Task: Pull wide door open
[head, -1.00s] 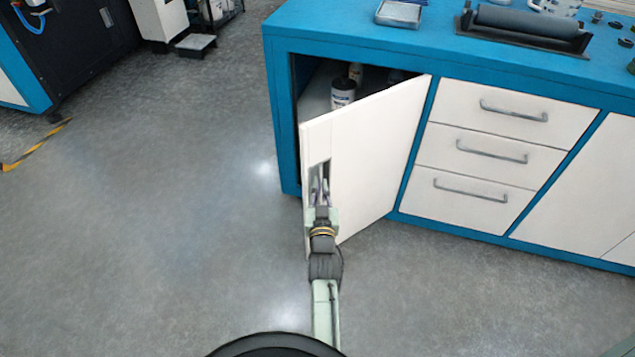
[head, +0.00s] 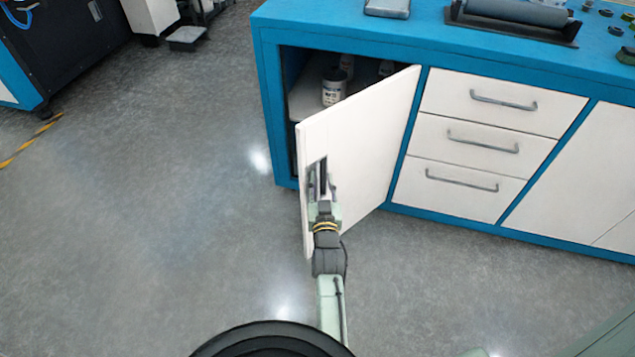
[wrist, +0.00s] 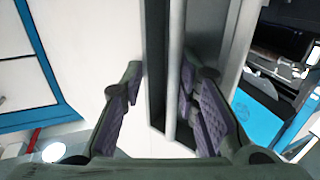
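The wide door (head: 365,150) is a white panel on the left of the blue cabinet (head: 262,85). It stands swung out part way, hinged at its right side. Its upright grey handle (wrist: 174,75) is near the free edge, beside a dark recess. My gripper (head: 322,185) is at the handle, in front of the door. In the wrist view my gripper (wrist: 165,108) has its fingers spread wide, one on each side of the handle. A gap shows between the left finger and the handle; I cannot tell whether the right finger touches.
Inside the cabinet a white jar (head: 334,90) stands on a shelf. Closed drawers (head: 480,142) with bar handles are to the right. A roller (head: 515,12) lies on the top. The grey floor (head: 160,210) left of the door is clear.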

